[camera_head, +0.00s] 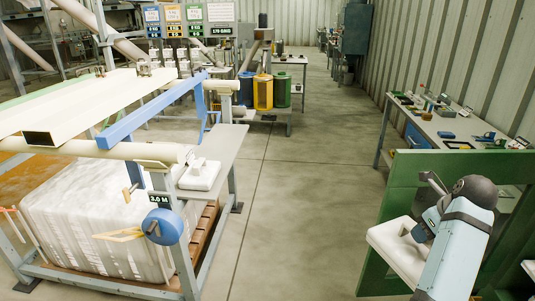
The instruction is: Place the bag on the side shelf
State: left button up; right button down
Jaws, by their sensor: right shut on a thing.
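The arm and gripper partly hide the bag's right side. A narrow pale shelf (226,147) runs along the right side of the metal frame at the left. A similar white object (199,178) lies on its near end. The held bag is well apart from this shelf, across the floor. My left gripper is not in view.
A large white bulk bag (100,222) sits on a wooden pallet inside the frame, under beams. A blue disc (162,227) hangs at its front. Green panels (385,225) stand at right, beside a workbench (440,122). The middle floor (300,190) is clear.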

aim_at(217, 149)
jog(key=i+u, duration=0.35)
jog(key=i+l+u, duration=0.15)
jog(key=i+u, duration=0.15)
jog(key=i+l+u, duration=0.4)
jog(key=i+l, duration=0.15)
jog(key=i+l+u, duration=0.4)
jog(key=i+l, duration=0.15)
jog(key=l, duration=0.15)
jog(key=i+l+u, duration=0.2)
jog(key=l, duration=0.15)
jog(key=i+l+u, duration=0.2)
jog(key=l, duration=0.25)
jog(key=i+l+u, duration=0.2)
jog(key=l, duration=0.25)
jog(key=k, duration=0.05)
